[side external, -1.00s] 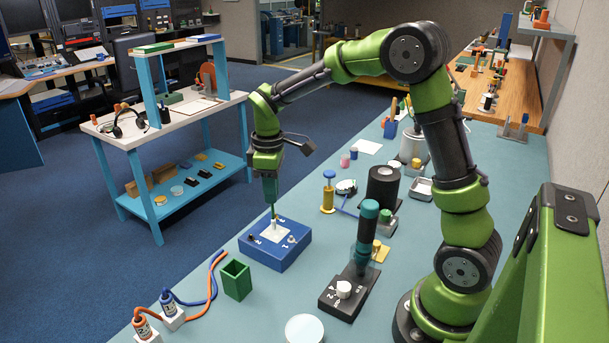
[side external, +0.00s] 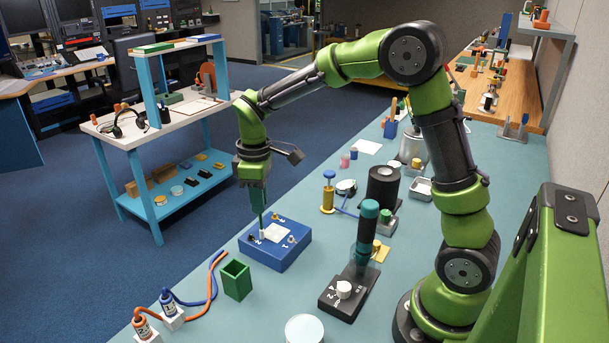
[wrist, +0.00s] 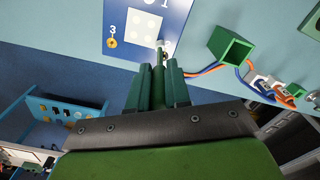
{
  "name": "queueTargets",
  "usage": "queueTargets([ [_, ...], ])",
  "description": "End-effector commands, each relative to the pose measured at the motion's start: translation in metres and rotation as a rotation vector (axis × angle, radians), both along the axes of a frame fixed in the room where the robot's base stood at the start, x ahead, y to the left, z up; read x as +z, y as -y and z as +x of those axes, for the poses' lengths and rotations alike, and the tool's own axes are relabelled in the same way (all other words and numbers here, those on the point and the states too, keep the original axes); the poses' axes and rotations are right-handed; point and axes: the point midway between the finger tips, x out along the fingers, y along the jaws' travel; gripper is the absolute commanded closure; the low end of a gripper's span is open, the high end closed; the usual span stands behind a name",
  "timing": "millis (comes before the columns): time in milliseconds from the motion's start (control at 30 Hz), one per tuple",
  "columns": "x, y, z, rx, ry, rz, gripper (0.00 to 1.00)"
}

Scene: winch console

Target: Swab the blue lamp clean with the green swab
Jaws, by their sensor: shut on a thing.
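My gripper (side external: 259,208) is shut on the green swab (wrist: 158,88), which points down with its white tip (wrist: 160,45) at the lower end. The swab is over the near left part of the blue box (side external: 275,257), left of the pale square plate on its top. The box top also shows in the wrist view (wrist: 122,12). Whether the tip touches the box I cannot tell. I cannot pick out a blue lamp; the swab and fingers cover part of that corner.
The pale plate (side external: 277,232) has small fittings around it. A green open holder (side external: 236,279) stands left of the box, beside two bottles (side external: 168,301) with blue and orange cords. A black device (side external: 340,296) stands to the right. The bench edge is close on the left.

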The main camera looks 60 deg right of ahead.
Motion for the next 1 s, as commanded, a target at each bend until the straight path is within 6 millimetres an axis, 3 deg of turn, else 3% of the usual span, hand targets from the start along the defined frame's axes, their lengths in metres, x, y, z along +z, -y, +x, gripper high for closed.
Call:
queueTargets([
  [167, 0.0, -0.001, -0.001, 0.0, -0.005, 0.003, 1.0],
  [700, 0.042, 0.0, 0.0, -0.001, -0.001, 0.002, 1.0],
  [1000, 0.05, 0.0, 0.0, 0.0, -0.002, 0.001, 1.0],
])
